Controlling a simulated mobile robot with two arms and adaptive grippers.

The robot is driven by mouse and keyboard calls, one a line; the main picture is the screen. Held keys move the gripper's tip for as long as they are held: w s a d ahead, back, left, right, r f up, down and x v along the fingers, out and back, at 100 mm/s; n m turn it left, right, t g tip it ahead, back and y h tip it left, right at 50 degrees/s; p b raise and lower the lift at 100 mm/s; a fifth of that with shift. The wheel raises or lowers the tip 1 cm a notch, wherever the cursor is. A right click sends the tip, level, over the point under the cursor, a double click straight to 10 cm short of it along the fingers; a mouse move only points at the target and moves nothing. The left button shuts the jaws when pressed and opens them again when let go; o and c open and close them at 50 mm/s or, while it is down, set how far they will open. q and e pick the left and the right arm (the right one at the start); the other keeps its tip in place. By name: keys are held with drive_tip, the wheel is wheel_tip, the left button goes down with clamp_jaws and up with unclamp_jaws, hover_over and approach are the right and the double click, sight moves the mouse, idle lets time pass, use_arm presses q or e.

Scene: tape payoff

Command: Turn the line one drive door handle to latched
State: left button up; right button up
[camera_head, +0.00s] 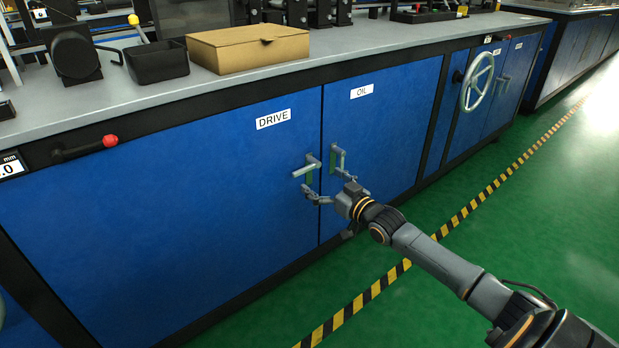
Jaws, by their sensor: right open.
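The blue door labelled DRIVE (273,119) is closed, with its handle (306,171) at its right edge. The handle's grey lever sticks out to the left, roughly level and slightly tilted, over a plate with a green patch. My right gripper (320,181) is open, just below and to the right of this handle. One finger reaches left under the lever, close to the plate; I cannot tell whether it touches. The other finger is near the foot of the neighbouring handle. My left gripper is not in view.
The OIL door (375,135) is beside it, with its own handle (338,160) standing upright. A red-tipped lever (108,141) sticks out at left, and a grey handwheel (477,82) at right. A cardboard box (248,48) is on the worktop. The green floor is clear.

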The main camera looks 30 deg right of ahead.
sight(305, 169)
drive_tip(key=shift+w+a+b, duration=0.2)
drive_tip(key=shift+w+b, duration=0.8)
drive_tip(key=shift+w, duration=1.65)
